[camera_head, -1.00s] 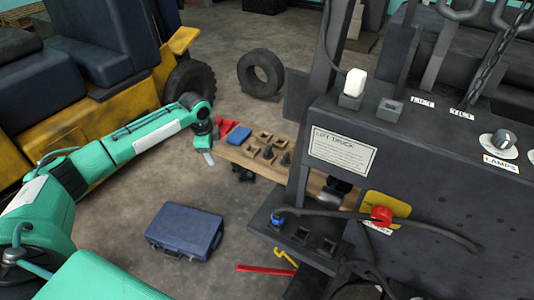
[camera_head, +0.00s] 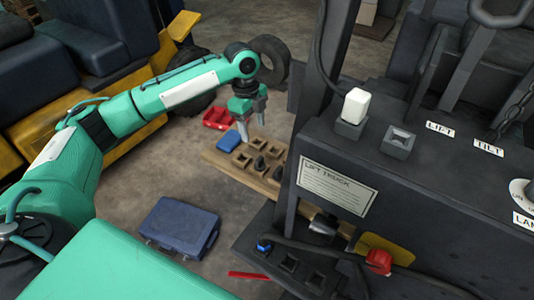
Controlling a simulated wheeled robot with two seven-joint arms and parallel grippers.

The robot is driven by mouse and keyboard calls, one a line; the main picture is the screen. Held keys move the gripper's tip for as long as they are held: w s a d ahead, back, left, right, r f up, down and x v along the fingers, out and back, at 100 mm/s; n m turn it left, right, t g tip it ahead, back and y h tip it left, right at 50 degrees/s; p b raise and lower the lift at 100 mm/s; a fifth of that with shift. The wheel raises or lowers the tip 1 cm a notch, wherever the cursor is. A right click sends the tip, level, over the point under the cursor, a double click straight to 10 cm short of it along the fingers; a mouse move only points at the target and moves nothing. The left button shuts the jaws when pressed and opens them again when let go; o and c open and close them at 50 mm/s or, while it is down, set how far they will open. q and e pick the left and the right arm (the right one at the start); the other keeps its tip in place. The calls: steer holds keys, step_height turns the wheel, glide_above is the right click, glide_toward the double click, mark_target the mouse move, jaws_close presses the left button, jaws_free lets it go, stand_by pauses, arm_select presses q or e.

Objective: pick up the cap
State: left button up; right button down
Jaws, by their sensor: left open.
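My left gripper (camera_head: 252,122) is open and empty, pointing down over the far end of a wooden board (camera_head: 232,173). Its fingers are near a blue block (camera_head: 230,142) and several square sockets (camera_head: 242,160); I cannot tell how high above them. Dark pieces (camera_head: 259,164) stand on the board. No piece is plainly a cap. A red rounded piece (camera_head: 378,261), possibly the cap, sits on the forklift by a yellow plate (camera_head: 388,247), well away from the gripper. A white block (camera_head: 356,104) sits in a socket on the dark panel. My right gripper is out of view.
A blue case (camera_head: 180,227) lies on the floor below my left arm. A red tray (camera_head: 217,117) is beyond the board, with a tyre (camera_head: 270,60) behind. The forklift's dark post (camera_head: 328,75) and panel (camera_head: 440,170) block the right. Floor between case and board is clear.

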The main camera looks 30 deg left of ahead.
arm_select(q)
step_height(320, 180, down, 2)
steer(key=p, duration=0.2)
glide_above(259, 158)
steer(key=f, duration=0.5)
steer(key=shift+a+f, duration=0.25)
steer(key=shift+a, duration=0.05)
steer(key=shift+w+f, duration=0.15)
steer(key=shift+f, duration=0.2)
steer(key=shift+s+d+f+p, duration=0.1)
steer(key=shift+d+f+p, duration=0.05)
steer(key=shift+f+p, duration=0.35)
steer(key=shift+s+d+f+p, duration=0.1)
steer(key=shift+f+p, duration=0.3)
steer(key=shift+f, duration=0.05)
step_height(259, 158, down, 2)
steer(key=shift+d+f+p, duration=0.15)
steer(key=shift+f+p, duration=0.05)
steer(key=shift+p, duration=0.2)
steer(key=shift+f, duration=0.5)
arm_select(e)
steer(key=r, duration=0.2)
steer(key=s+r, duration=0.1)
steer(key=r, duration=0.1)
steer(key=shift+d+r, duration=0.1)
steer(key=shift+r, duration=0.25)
arm_select(q)
jaws_close()
